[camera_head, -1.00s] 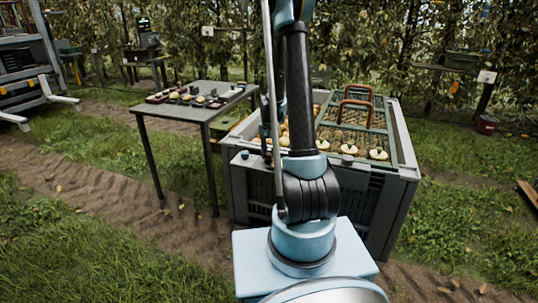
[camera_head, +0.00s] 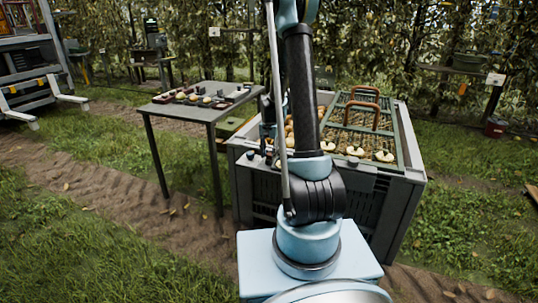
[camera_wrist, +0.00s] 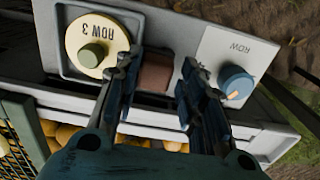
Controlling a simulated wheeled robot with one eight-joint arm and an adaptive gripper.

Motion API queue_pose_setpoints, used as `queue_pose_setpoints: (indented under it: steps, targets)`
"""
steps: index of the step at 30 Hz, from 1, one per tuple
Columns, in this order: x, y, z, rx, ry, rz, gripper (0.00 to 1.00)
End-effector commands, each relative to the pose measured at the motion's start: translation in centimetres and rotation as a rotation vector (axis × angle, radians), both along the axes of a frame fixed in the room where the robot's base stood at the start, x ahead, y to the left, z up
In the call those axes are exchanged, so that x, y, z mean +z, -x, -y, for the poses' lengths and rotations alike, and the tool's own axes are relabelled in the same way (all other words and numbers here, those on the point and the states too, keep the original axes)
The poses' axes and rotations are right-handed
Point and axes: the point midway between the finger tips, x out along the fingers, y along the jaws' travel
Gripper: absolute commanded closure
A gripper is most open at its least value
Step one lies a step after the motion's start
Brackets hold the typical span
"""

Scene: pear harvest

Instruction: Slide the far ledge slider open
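In the wrist view a grey ledge runs along the bin's rim (camera_wrist: 215,110). A small brown block (camera_wrist: 155,73), which looks like the slider's handle, sits on it. My gripper (camera_wrist: 159,66) is open, with one finger on each side of the block. The left finger is close to the block; a gap shows at the right finger. Whether either finger touches it I cannot tell. The slider's track is mostly hidden by the fingers.
A cream dial marked ROW 3 with an olive knob (camera_wrist: 91,55) is left of the block. A blue knob (camera_wrist: 235,82) on a white plate is to the right. In the head view, a table (camera_head: 188,110) with small items stands left of the bin (camera_head: 398,190). Grass surrounds them.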

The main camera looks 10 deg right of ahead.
Motion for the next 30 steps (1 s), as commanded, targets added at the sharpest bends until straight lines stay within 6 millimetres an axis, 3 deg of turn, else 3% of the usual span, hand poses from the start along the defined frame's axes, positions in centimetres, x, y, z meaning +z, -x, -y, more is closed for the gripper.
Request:
queue_pose_setpoints:
  steps: [8, 24, 30]
  targets:
    - [1.0, 0.0, 0.1, 0.000, 0.001, 0.000, 0.63]
    - [9.2, 0.0, 0.0, 0.000, 0.000, -0.001, 0.63]
    - [11.3, -0.1, 0.0, 0.000, 0.000, -0.001, 0.63]
